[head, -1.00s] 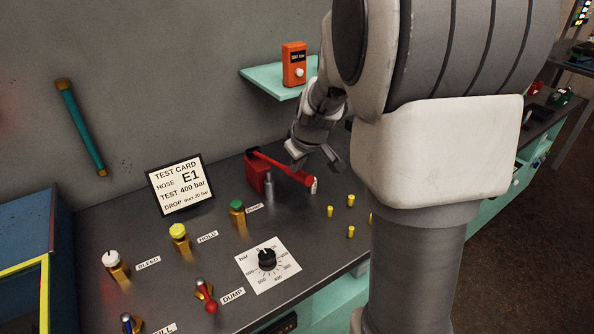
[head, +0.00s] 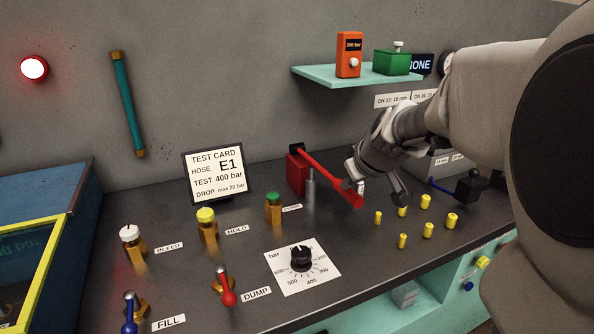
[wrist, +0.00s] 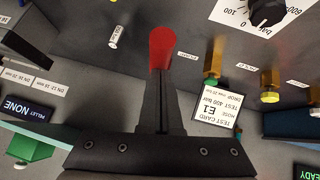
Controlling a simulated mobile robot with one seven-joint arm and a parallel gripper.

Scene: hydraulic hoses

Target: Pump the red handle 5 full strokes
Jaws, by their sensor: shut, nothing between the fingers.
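The red pump handle (head: 327,174) slopes down to the right from the red pump block (head: 297,172) on the bench, with a grey metal cylinder (head: 310,188) beside the block. My gripper (wrist: 163,76) is shut and empty; its two dark fingers lie together. In the wrist view, the red handle end (wrist: 162,45) shows just beyond the fingertips. I cannot tell whether they touch.
A small whitish cylinder (wrist: 116,37) stands near the handle end. Several yellow pegs (head: 403,212) are to the right. The test card (head: 216,174), green-topped valve (head: 273,207) and black dial (head: 302,258) are to the left and front. A shelf (head: 350,76) hangs above.

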